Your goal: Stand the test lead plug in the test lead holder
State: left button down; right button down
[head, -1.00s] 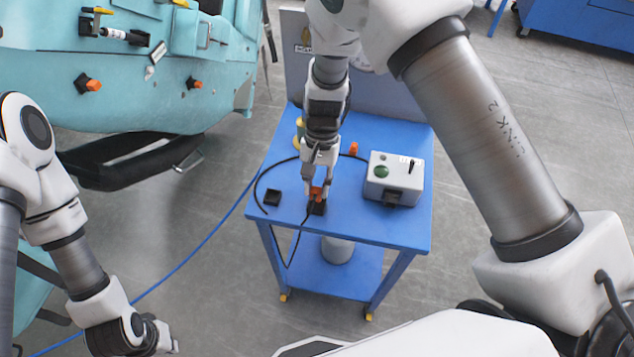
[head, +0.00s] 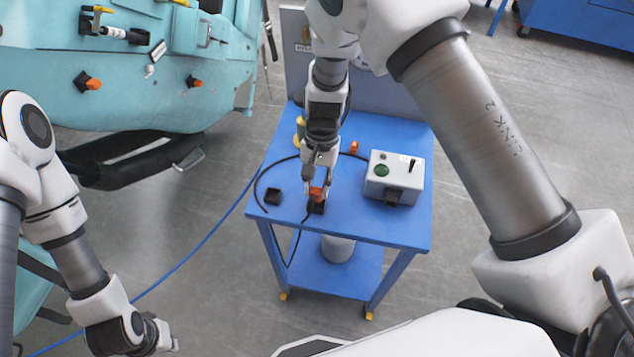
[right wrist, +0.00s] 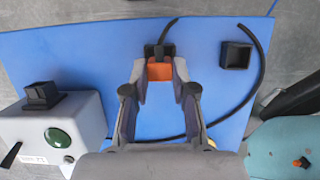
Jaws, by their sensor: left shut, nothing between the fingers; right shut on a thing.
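My right gripper (head: 317,190) is shut on the orange test lead plug (head: 316,195) over the front of the blue table. The plug also shows in the right wrist view (right wrist: 160,71), between the fingertips. A black square holder (head: 318,208) is right at the plug's lower end; I cannot tell how far the plug sits in it. A second black square holder (head: 272,197) stands to the left, open and empty in the right wrist view (right wrist: 237,54). A black lead runs from the plug over the table edge. My left gripper (head: 165,337) is shut and empty, low at left.
A white box with a green button (head: 382,171) stands on the blue table (head: 345,225) to the right. A small orange piece (head: 353,148) and a yellow item (head: 300,127) are farther back. A teal body (head: 160,70) with orange-knobbed fittings stands at upper left.

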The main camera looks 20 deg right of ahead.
jog(key=shift+f+b, duration=0.6)
jog(key=shift+f, duration=0.65)
jog(key=c, duration=0.9)
grip_release()
jog(key=shift+o, duration=0.2)
jog(key=v, duration=1.2)
jog(key=shift+s, duration=0.1)
